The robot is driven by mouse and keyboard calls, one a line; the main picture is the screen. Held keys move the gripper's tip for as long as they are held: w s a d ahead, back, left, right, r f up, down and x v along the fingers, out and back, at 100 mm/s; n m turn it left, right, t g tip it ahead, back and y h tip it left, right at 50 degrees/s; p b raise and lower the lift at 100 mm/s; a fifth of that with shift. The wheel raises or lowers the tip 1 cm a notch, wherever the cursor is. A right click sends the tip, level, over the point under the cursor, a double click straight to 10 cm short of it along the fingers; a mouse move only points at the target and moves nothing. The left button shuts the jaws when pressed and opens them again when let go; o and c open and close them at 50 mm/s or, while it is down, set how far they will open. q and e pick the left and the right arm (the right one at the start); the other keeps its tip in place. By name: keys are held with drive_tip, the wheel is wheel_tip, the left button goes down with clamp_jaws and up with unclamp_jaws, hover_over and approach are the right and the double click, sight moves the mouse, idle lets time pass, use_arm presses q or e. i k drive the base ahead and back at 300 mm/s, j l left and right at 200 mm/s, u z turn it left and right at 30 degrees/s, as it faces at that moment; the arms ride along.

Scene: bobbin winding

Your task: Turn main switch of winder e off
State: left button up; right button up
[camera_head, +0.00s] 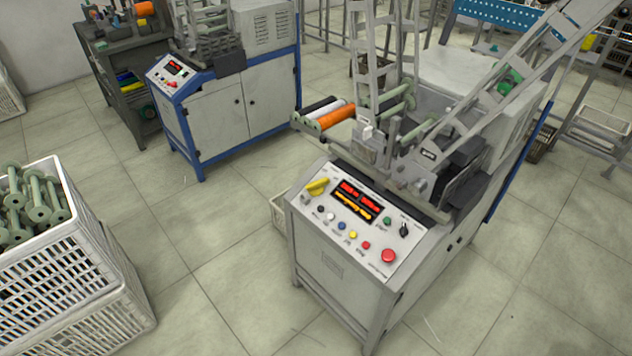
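The nearest winder (345,280) stands right of centre, with a sloped control panel (322,222) on its near end. A yellow switch handle (317,187) sits at the panel's upper left, and a black rotary knob (404,230) at its right. The panel display (358,200) is lit in red and orange. A large red button (388,256) and several small coloured buttons sit below it. I cannot read any label, so I cannot tell which winder is e or which switch is the main one. Neither of my grippers is in view.
White crates (70,265) with green bobbins stand at the left edge. Orange, white and dark spools (335,118) lie behind the near panel.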

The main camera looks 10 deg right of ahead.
sight(316, 188)
drive_tip(key=l+u, duration=0.85)
drive_tip(key=k+j, duration=0.05)
